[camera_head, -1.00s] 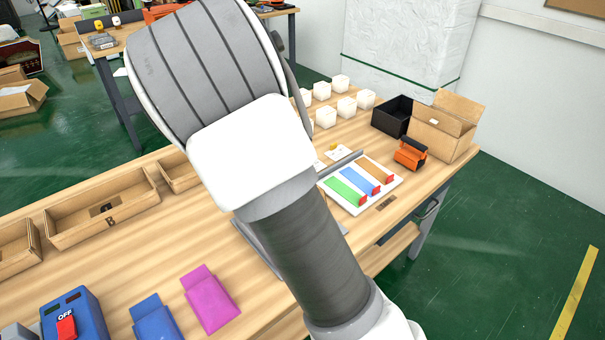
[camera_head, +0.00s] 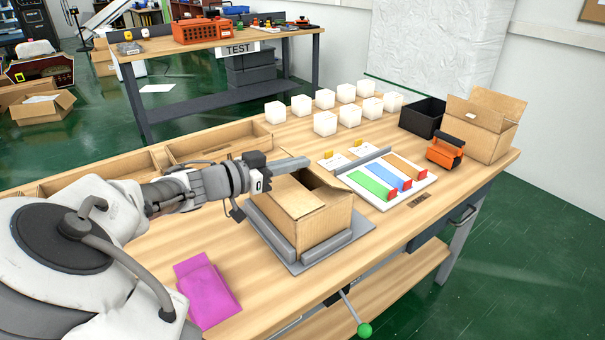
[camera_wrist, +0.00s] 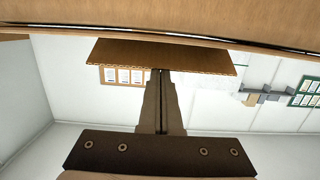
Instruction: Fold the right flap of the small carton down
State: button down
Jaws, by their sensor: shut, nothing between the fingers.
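The small carton (camera_head: 322,222) is a brown cardboard box standing in a grey fixture (camera_head: 352,236) on the table. A panel (camera_head: 288,196) slopes across the left part of its top. A dark gap shows beside it, and a raised edge stands at the right rear. My gripper (camera_head: 302,163) reaches in from the left, shut and empty, its fingers just above the carton's rear top edge. In the wrist view my gripper (camera_wrist: 160,74) points at a cardboard flap (camera_wrist: 170,56) with a corrugated edge. I cannot tell whether they touch.
A white tray (camera_head: 432,178) with green, blue and orange strips lies right of the carton. White cubes (camera_head: 325,123) stand behind. An orange object (camera_head: 445,151), a black bin (camera_head: 422,117) and an open box (camera_head: 488,140) are at the right. A magenta pouch (camera_head: 208,290) lies in front.

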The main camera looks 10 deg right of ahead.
aim_at(291, 185)
jog(key=shift+s+a+f+t+h+b, duration=0.1)
jog(key=shift+a+f+t+h+b, duration=0.1)
jog(key=shift+f+h+b, duration=0.2)
jog(key=shift+s+a+f+t+h+b, duration=0.15)
jog(key=shift+f+h+b, duration=0.15)
jog(key=shift+f+b, duration=0.15)
jog(key=shift+a+f+b, duration=0.25)
jog(key=shift+f+b, duration=0.5)
